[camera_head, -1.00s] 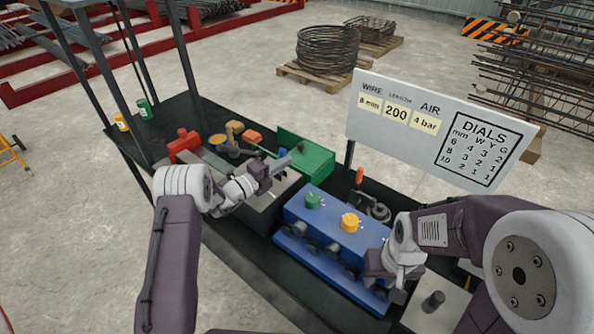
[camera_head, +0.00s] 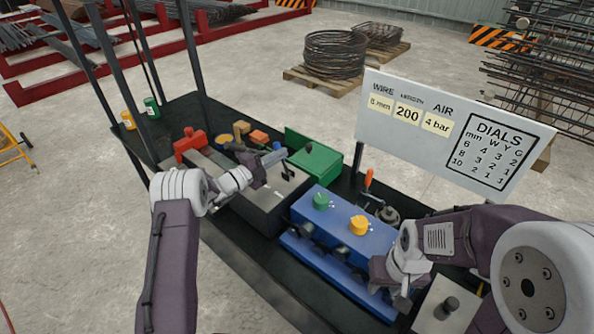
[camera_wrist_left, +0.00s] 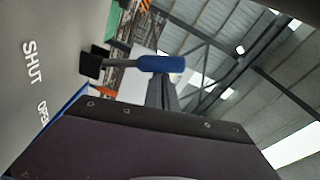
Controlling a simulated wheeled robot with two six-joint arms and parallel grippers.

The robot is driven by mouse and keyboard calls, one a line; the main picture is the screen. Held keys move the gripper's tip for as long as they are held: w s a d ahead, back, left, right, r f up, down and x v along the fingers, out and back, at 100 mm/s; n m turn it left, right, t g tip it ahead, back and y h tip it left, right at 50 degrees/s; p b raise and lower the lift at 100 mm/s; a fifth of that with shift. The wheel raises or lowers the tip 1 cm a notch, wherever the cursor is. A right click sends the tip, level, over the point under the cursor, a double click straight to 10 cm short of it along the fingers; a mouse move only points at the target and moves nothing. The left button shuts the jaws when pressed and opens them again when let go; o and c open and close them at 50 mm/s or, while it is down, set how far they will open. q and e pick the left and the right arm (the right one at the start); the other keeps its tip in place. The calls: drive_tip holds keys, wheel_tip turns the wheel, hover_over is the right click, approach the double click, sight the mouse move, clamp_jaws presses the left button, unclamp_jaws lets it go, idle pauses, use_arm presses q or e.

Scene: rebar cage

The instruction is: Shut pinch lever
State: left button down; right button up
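In the head view my left gripper (camera_head: 262,172) is over the grey box (camera_head: 262,208) left of the blue dial unit, close to a blue-grey bar (camera_head: 273,158). I take this bar for the pinch lever. In the left wrist view a blue handle (camera_wrist_left: 160,63) on a short grey rod stands out from the grey panel (camera_wrist_left: 45,65), which reads SHUT and OPEN. The dark gripper body fills the bottom of that view. Whether my left fingers touch the handle or are open is unclear. My right gripper (camera_head: 400,290) is at the blue unit's front right; its fingers are unclear.
The blue unit (camera_head: 340,238) carries a green dial (camera_head: 321,201) and a yellow dial (camera_head: 359,226). A green box (camera_head: 316,163) lies behind the grey box. A red part (camera_head: 190,145) is at left. A white sign (camera_head: 450,130) stands behind the bench.

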use_arm(q)
drive_tip(key=shift+a, duration=0.15)
drive_tip(key=b+v, duration=0.2)
drive_tip(key=v, duration=0.6)
drive_tip(key=shift+s+a, duration=0.2)
drive_tip(key=shift+s, duration=0.2)
drive_tip(key=shift+s+a, duration=0.1)
